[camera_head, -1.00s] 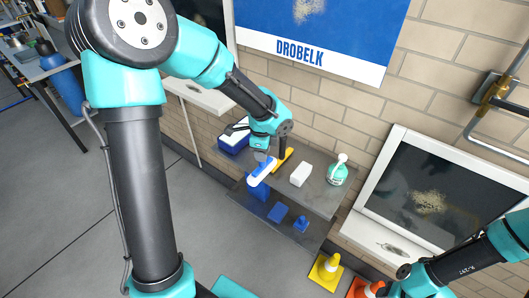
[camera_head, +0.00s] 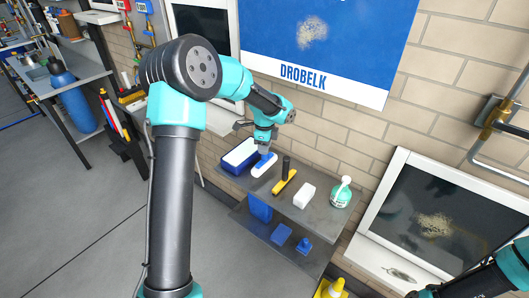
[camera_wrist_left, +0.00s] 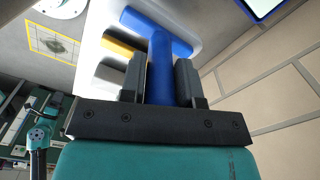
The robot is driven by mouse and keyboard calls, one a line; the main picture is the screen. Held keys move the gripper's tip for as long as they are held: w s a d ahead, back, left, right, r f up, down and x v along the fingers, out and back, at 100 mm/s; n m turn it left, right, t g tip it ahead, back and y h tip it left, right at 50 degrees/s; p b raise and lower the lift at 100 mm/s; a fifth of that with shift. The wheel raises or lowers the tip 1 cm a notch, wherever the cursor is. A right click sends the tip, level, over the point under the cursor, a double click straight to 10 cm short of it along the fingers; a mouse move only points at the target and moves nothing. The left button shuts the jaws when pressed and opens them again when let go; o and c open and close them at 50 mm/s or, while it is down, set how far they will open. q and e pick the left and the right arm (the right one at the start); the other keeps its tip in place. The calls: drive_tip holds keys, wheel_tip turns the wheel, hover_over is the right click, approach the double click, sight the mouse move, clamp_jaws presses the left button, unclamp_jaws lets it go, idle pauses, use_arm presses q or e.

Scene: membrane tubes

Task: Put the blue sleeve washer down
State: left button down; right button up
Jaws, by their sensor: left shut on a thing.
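The blue sleeve washer (camera_head: 264,165), with a blue handle and white sleeve, is at the top shelf's left part, between the blue tray and the yellow squeegee. Whether it touches the shelf cannot be told. My left gripper (camera_head: 264,147) is above it, shut on its handle. In the left wrist view the blue T-shaped handle (camera_wrist_left: 159,65) stands between the two dark fingers (camera_wrist_left: 160,80), with a pale surface behind it. My right arm enters at the lower right; its gripper (camera_head: 428,292) is cut by the bottom edge and its jaws are unclear.
The grey shelf (camera_head: 322,213) also holds a blue tray (camera_head: 233,168), a yellow squeegee (camera_head: 285,181) with a dark handle, a white block (camera_head: 304,195) and a spray bottle (camera_head: 341,192). A brick wall (camera_head: 345,125) stands behind.

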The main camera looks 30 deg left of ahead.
use_arm(q)
drive_tip(key=shift+w+a, duration=0.25)
drive_tip(key=shift+w, duration=0.2)
drive_tip(key=shift+f, duration=1.8)
drive_tip(key=shift+f, duration=0.15)
drive_tip(key=c, duration=0.8)
unclamp_jaws()
drive_tip(key=shift+c, duration=0.2)
